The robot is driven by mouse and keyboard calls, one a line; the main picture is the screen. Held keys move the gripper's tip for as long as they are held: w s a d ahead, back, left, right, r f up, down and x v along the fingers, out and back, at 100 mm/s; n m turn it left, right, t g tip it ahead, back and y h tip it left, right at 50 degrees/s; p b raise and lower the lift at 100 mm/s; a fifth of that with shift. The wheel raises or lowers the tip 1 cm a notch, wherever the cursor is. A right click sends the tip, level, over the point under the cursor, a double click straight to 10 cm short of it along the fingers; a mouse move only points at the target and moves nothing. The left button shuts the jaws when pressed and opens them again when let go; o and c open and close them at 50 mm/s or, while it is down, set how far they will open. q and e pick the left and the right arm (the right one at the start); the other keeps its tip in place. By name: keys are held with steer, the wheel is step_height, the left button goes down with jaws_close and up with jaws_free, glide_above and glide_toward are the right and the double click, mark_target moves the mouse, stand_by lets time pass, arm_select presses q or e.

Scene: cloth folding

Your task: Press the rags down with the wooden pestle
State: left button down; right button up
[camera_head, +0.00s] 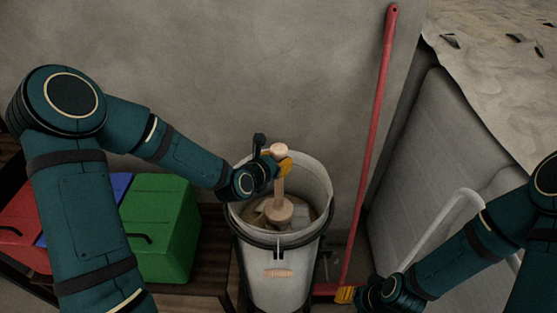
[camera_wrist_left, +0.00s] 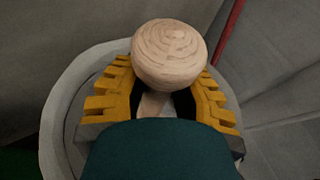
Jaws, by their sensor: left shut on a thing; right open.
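The wooden pestle (camera_head: 280,180) stands roughly upright in the white bucket (camera_head: 270,284). Its wide lower end is inside the bucket, over the rags (camera_head: 258,216). My left gripper (camera_head: 280,165) is shut on the pestle's shaft just below its round top knob. The knob (camera_wrist_left: 169,54) also shows in the left wrist view, between the yellow fingers of my left gripper (camera_wrist_left: 163,98). The rags are mostly hidden by the pestle and the bucket rim, and I cannot tell how firmly the pestle touches them. My right gripper (camera_head: 345,295) is open and empty, low to the right of the bucket.
A green box (camera_head: 160,225), a blue box (camera_head: 121,186) and a red box (camera_head: 22,215) sit on a wooden bench at the left. A red-handled broom (camera_head: 377,110) leans on the wall right of the bucket. A grey panel (camera_head: 420,160) stands further right.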

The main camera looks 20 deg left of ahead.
arm_select(q)
steer(key=shift+f+b, duration=0.75)
steer(key=shift+f, duration=0.3)
steer(key=shift+s+a+f+b, duration=0.15)
steer(key=shift+f+b, duration=0.25)
steer(key=shift+f, duration=1.8)
